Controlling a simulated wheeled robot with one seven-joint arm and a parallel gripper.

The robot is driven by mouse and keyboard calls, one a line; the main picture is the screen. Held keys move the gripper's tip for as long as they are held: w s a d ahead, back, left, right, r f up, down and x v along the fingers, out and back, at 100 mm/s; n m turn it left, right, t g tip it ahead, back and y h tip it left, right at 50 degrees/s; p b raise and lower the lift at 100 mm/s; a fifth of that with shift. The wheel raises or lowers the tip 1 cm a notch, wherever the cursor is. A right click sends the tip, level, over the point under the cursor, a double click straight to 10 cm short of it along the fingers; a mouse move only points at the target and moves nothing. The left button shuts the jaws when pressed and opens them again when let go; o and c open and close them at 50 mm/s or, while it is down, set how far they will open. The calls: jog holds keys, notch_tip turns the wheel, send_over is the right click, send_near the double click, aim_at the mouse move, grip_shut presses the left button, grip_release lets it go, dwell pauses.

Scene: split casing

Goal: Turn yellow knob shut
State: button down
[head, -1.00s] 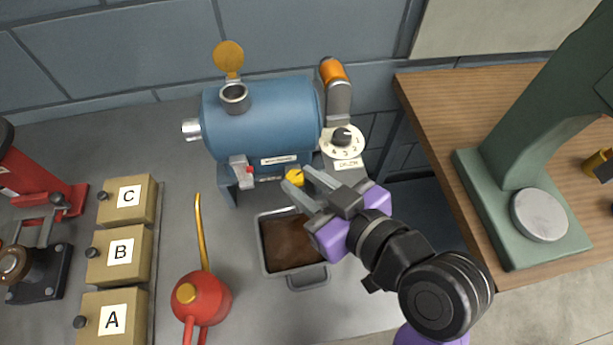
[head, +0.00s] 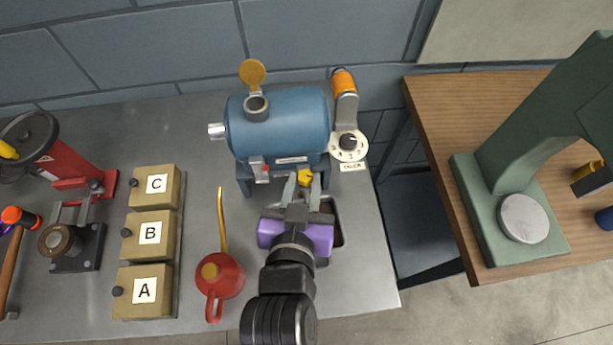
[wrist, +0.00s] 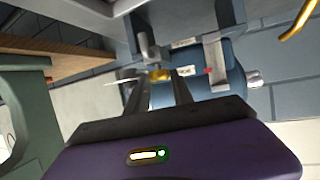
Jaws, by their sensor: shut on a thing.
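The yellow knob (head: 305,177) sits low on the front of the blue casing (head: 285,125), under its right part. My gripper (head: 302,184) reaches up to it from the front, one grey finger on each side, and is shut on the knob. In the wrist view the yellow knob (wrist: 160,75) shows between the ends of the two fingers. The fingers hide part of it, and I cannot tell its exact turn angle.
A red-tipped lever (head: 262,170) is just left of the knob. A numbered dial (head: 348,146) is at the casing's right end. The tray (head: 338,232) is partly hidden under my gripper. A red oil can (head: 220,276) and lettered boxes (head: 150,235) stand left.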

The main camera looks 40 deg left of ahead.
jog(key=m+h, duration=0.1)
jog(key=a+m+t+h, duration=0.1)
jog(key=h, duration=0.1)
jog(key=shift+s+r+m+t+p, duration=0.1)
jog(key=shift+s+m+t+p, duration=0.1)
jog(key=shift+m+t+p, duration=0.15)
jog(key=m+h, duration=0.1)
jog(key=h, duration=0.1)
jog(key=m+t+h, duration=0.1)
jog(key=m, duration=0.1)
jog(key=shift+s+a+m+h, duration=0.1)
jog(key=shift+a+m+h, duration=0.15)
jog(key=shift+a+h, duration=0.15)
jog(key=shift+a+f+m+g+h+b, duration=0.1)
jog(key=shift+m+h+b, duration=0.1)
jog(key=shift+m+h, duration=0.5)
jog(key=shift+a+f+m+g+h+b, duration=0.1)
jog(key=shift+m+g+h+b, duration=0.1)
jog(key=shift+m+h, duration=0.55)
jog(key=shift+a+m+g+h+b, duration=0.1)
jog(key=shift+m+h+b, duration=0.1)
jog(key=shift+m+h, duration=0.5)
jog(key=shift+h, duration=0.45)
jog(key=c, duration=1.1)
grip_release()
jog(key=shift+r, duration=0.1)
